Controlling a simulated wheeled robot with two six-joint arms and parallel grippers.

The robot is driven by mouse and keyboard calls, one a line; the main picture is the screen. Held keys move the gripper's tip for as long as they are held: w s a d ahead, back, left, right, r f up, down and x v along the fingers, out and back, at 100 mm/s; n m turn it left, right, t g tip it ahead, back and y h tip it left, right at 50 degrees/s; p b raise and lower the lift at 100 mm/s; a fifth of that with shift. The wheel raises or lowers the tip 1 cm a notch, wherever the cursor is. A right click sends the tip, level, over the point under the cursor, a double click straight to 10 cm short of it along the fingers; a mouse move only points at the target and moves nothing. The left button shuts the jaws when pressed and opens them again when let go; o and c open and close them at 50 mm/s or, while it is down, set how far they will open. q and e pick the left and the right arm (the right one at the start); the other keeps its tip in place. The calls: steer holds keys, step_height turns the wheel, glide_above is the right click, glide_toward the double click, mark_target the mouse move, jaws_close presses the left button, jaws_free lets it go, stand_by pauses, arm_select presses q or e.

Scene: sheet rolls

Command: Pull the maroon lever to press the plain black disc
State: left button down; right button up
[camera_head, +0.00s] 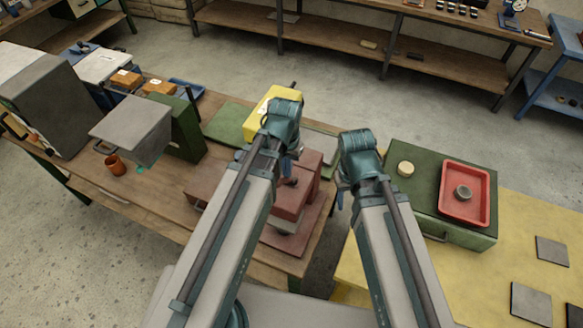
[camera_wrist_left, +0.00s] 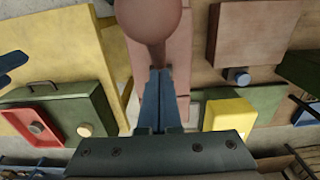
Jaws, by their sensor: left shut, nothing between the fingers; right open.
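The maroon press (camera_head: 290,200) stands on the wooden table, partly hidden by my left arm. In the left wrist view, a round dull-red knob on a stalk (camera_wrist_left: 150,18), apparently the lever, is close to the camera. My left gripper (camera_wrist_left: 158,72) is shut and empty, its tips by the lower end of the stalk; I cannot tell whether they touch it. In the head view my left gripper (camera_head: 292,168) is over the press. My right gripper (camera_head: 341,203) is open and empty, right of the press. I cannot make out a plain black disc under the press.
A green box (camera_head: 428,223) at right carries a red tray (camera_head: 451,207) with a dark grey disc (camera_head: 463,193), and a tan disc (camera_head: 405,169). A yellow block (camera_head: 258,118) stands behind the press.

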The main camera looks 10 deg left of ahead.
arm_select(q)
steer(key=w+d, duration=0.2)
steer(key=w, duration=0.8)
steer(key=shift+w, duration=0.35)
arm_select(e)
steer(key=shift+w, duration=0.1)
arm_select(q)
steer(key=shift+d+f, duration=0.1)
steer(key=shift+d, duration=0.05)
arm_select(e)
steer(key=shift+d, duration=0.1)
